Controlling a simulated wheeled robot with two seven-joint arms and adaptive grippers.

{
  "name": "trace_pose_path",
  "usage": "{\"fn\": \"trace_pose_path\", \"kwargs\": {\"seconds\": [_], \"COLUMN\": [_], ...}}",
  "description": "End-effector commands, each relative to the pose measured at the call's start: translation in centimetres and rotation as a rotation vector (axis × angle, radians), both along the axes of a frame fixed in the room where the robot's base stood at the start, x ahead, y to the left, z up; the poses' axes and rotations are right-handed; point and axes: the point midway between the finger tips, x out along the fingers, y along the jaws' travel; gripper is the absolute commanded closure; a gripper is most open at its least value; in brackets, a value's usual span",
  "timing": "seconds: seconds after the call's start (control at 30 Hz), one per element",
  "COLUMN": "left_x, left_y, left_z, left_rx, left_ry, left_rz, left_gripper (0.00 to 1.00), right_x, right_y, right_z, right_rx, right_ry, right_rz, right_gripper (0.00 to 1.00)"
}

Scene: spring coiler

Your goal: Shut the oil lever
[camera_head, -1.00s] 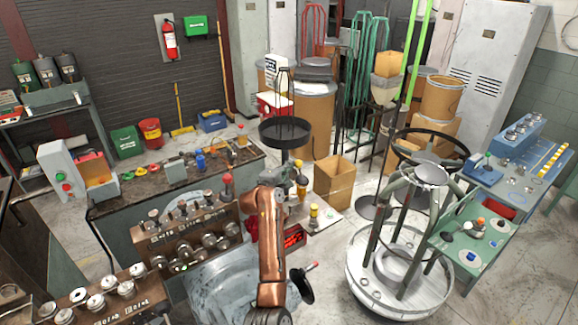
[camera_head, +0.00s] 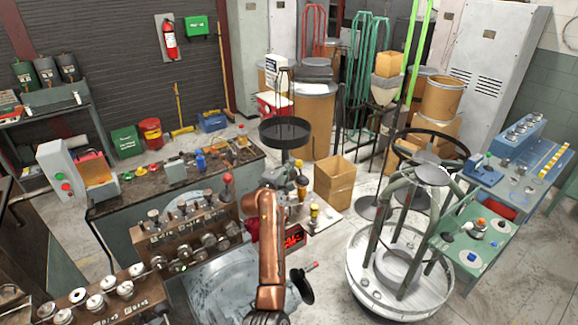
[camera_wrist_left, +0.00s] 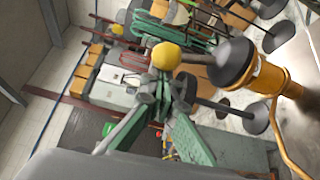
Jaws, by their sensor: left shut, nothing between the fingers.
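In the left wrist view, a yellow ball knob (camera_wrist_left: 166,56) sits on a short dark rod that runs to a dark round disc (camera_wrist_left: 231,65) and a yellow-orange cylinder (camera_wrist_left: 268,84). This knob and rod appear to be the oil lever. My left gripper (camera_wrist_left: 170,92) is shut and empty, its green-grey fingers meeting just below the knob; I cannot tell whether they touch it. In the head view, my left gripper (camera_head: 289,182) is small and partly hidden beyond my copper-coloured arm, among the machine's fittings. My right gripper is not seen.
A dark round pan (camera_head: 285,133) stands just above and beyond the gripper. A red display (camera_head: 291,239) and a yellow-topped fitting (camera_head: 314,212) are close to my arm. A white round spring stand (camera_head: 395,280) is at the right. A cardboard box (camera_head: 335,184) stands behind.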

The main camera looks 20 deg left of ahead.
Motion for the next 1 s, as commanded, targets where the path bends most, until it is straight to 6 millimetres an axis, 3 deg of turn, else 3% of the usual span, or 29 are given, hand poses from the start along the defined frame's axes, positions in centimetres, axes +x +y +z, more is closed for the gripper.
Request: {"fn": "trace_pose_path", "kwargs": {"seconds": [0.37, 1.0], "left_x": [-0.6, -2.3], "left_y": [-1.0, -3.6], "left_z": [0.3, 0.6], "left_rx": [0.139, 0.544], "left_ry": [-0.088, -0.339], "left_rz": [-0.003, -0.002], "left_gripper": [1.00, 1.00], "right_x": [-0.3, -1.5], "right_y": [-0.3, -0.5], "right_z": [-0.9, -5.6], "right_rx": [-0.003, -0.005], "right_ry": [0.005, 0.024], "right_rz": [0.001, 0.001], "right_gripper": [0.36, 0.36]}}
